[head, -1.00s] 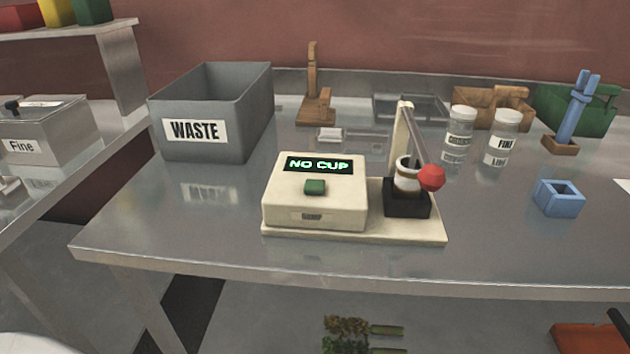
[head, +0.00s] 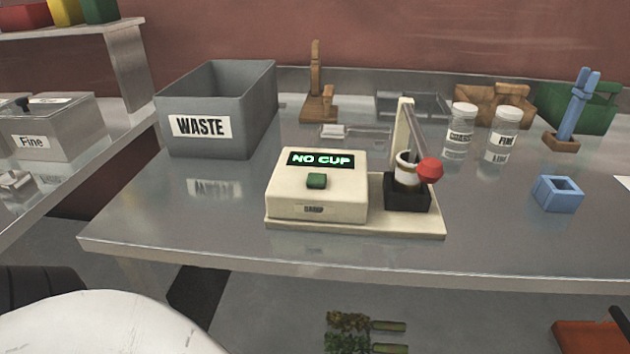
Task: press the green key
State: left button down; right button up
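The green key (head: 317,181) is a small raised block on top of the cream powder filler (head: 318,208). Behind the key, the filler's display (head: 321,159) reads "NO CUP" in green letters. To the right on the same base, a white cup-like vessel with a brown band (head: 407,168) sits in a black holder (head: 408,197), beside a lever with a red knob (head: 430,170). Neither gripper shows in the head view. A white rounded part of my own body fills the lower left.
A grey WASTE bin (head: 215,110) stands left of the filler. Two labelled jars (head: 460,133), a blue square holder (head: 558,194) and a green box (head: 580,108) stand to the right. The steel table (head: 230,235) is clear left and in front of the filler.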

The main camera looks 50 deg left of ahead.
aim_at(314, 180)
jog(key=k, duration=0.3)
jog(key=u, duration=0.75)
